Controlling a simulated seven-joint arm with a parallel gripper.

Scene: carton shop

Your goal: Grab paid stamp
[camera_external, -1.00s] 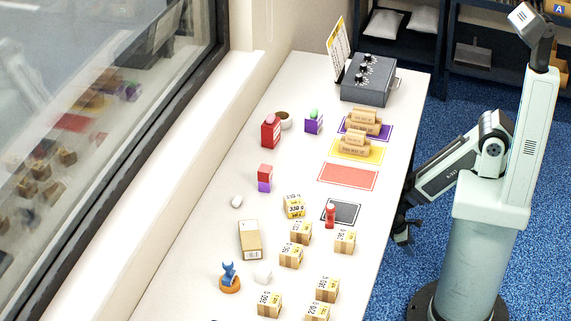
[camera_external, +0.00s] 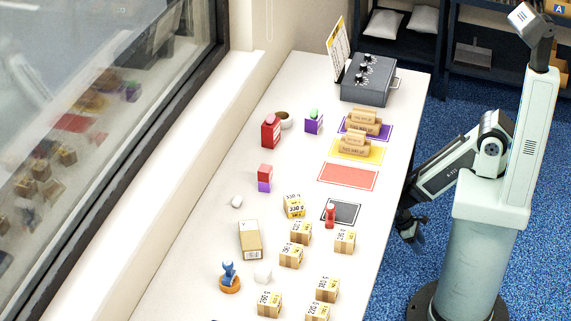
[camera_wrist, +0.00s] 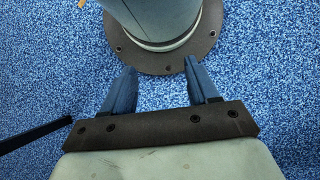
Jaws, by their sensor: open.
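A small red stamp-like thing (camera_external: 330,215) stands upright on the left part of a dark grey mat (camera_external: 345,213) near the table's right edge. A blue figure-like piece (camera_external: 229,274) stands on a round orange base (camera_external: 230,285) at the front left. I cannot read the word paid on either. My gripper (camera_external: 418,240) hangs off the table's right side, in front of my base. In the wrist view my gripper (camera_wrist: 160,70) shows two blue fingers spread apart with nothing between them, over the blue floor.
Several labelled cartons (camera_external: 291,255) stand on the white table (camera_external: 190,255). A grey box with knobs (camera_external: 368,80) stands at the far end. A flat brown box (camera_external: 250,240) lies left.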

